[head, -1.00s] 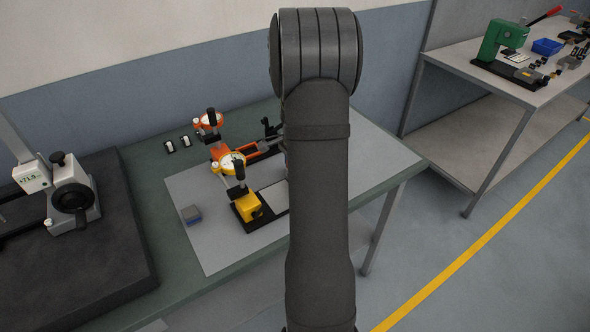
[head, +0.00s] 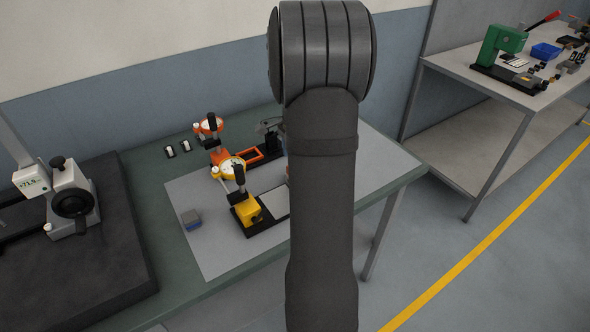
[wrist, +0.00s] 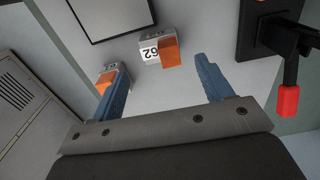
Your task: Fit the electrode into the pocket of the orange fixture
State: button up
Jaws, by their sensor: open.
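The orange fixture (head: 252,157) stands on the grey mat in the head view, with a rectangular pocket in its top. In the wrist view, a copper-coloured electrode (wrist: 170,51) sits on a pale holder marked 62. A second copper electrode (wrist: 104,82) on a similar labelled holder is at left, partly behind my left finger. My gripper (wrist: 161,76) is open and empty, its blue fingers spread; the 62 electrode lies beyond them, between their lines. In the head view my gripper is hidden behind my arm.
A yellow fixture (head: 247,209) with a dial gauge stands nearer on the mat. A small blue-grey block (head: 191,217) lies left of it. A red-tipped clamp handle (wrist: 288,100) stands close at right in the wrist view. The mat's (head: 215,252) front left area is clear.

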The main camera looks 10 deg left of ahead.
notch_tip(320, 180, up, 4)
jog(key=shift+r, duration=0.4)
jog(key=shift+c, duration=1.1)
notch_tip(320, 180, up, 7)
jog(key=n, duration=1.8)
jog(key=f, duration=1.2)
jog(key=shift+w+a+f, duration=0.1)
jog(key=shift+w+f, duration=0.05)
jog(key=shift+w, duration=0.15)
jog(key=shift+s+f, duration=0.15)
jog(key=shift+f, duration=2.5)
jog(key=c, duration=1.3)
jog(key=shift+r, duration=0.1)
grip_shut()
